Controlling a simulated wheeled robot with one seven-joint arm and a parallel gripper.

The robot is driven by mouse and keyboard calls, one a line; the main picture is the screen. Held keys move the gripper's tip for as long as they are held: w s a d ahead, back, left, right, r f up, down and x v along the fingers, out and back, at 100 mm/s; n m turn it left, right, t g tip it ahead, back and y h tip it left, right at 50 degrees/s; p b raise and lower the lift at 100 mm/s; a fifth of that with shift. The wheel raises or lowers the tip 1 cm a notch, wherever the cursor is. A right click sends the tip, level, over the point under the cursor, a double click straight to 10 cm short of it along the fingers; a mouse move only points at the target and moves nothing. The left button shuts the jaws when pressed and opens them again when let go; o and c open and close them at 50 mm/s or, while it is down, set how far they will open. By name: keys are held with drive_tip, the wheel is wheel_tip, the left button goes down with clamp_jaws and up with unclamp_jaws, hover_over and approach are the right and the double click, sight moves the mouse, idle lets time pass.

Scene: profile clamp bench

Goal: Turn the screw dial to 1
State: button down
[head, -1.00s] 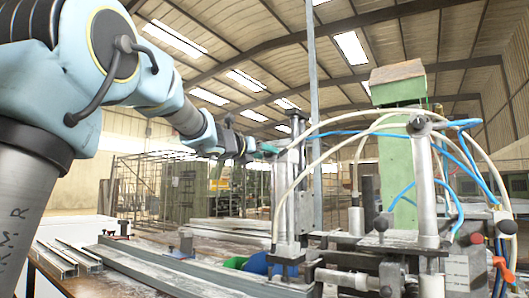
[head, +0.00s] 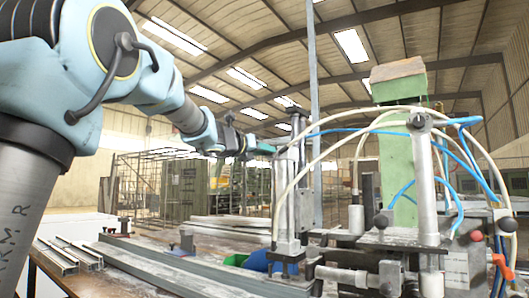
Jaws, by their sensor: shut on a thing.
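My arm reaches from the left to the clamp machine's upright posts (head: 288,205). My gripper (head: 262,149), small and far off, is at its end near the top of these posts. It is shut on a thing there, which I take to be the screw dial. The fingers and the dial are too small and too hidden behind hoses and posts to make out. I cannot read a number or mark on the dial.
Pale and blue hoses (head: 345,130) arch over the machine beside a green column (head: 398,170). Long metal profiles (head: 170,270) lie on the bench at front left. A blue item (head: 257,262) and a green item (head: 236,260) sit behind them.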

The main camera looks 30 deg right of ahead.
drive_tip(key=shift+n, duration=0.4)
drive_tip(key=n+p, duration=0.4)
drive_tip(key=n, duration=0.7)
drive_tip(key=shift+p, duration=0.3)
idle(0.4)
drive_tip(key=c, duration=0.6)
unclamp_jaws()
drive_tip(key=b+v, duration=0.2)
drive_tip(key=v, duration=0.9)
drive_tip(key=shift+w+n, duration=0.1)
drive_tip(key=shift+n, duration=0.2)
